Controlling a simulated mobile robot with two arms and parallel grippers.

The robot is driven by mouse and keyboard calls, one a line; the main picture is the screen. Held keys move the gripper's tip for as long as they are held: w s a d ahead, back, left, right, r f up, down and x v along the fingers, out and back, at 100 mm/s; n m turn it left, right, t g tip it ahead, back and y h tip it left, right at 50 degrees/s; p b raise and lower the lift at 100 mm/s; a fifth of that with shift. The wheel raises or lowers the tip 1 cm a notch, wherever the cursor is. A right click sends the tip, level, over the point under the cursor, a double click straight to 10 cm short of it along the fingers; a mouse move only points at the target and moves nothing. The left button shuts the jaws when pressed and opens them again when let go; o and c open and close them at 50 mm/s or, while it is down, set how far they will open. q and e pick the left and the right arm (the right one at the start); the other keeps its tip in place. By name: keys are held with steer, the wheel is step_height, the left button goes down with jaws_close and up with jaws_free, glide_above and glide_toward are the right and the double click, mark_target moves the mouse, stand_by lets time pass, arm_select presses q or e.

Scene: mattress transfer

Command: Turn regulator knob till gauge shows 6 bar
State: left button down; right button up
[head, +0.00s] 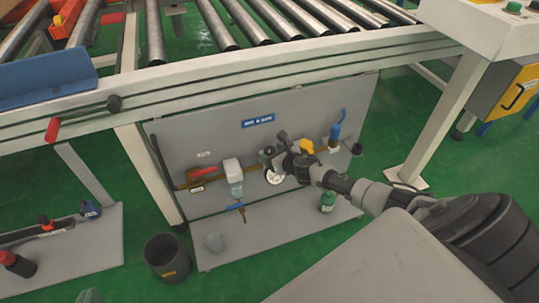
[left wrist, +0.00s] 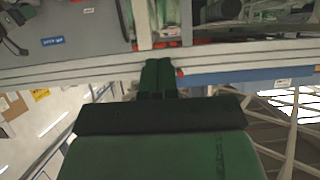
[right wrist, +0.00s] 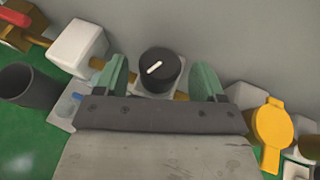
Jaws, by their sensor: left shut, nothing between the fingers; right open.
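The regulator knob (right wrist: 160,71) is black and round with a white line, which slants up to the right in the right wrist view. My right gripper (right wrist: 162,77) is open, its green fingers on either side of the knob with a visible gap. In the head view my right gripper (head: 283,153) is at the grey panel and largely hides the knob. A white round dial, apparently the gauge (head: 274,177), shows just below it; its reading is too small to tell. My left gripper (left wrist: 158,78) is shut and empty, away from the panel.
A yellow lever (right wrist: 272,130) is right of the knob and a white block (right wrist: 78,47) left of it. The roller conveyor frame (head: 260,75) runs above the panel.

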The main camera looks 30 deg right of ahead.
steer(key=shift+x, duration=0.95)
arm_select(q)
steer(key=shift+w+d+r+t, duration=0.2)
steer(key=shift+w+r+t, duration=0.15)
steer(key=shift+r+t, duration=0.15)
steer(key=shift+w+d+r+t, duration=0.15)
steer(key=shift+w+r+t, duration=0.2)
steer(key=shift+r, duration=0.2)
arm_select(e)
steer(key=c, duration=0.9)
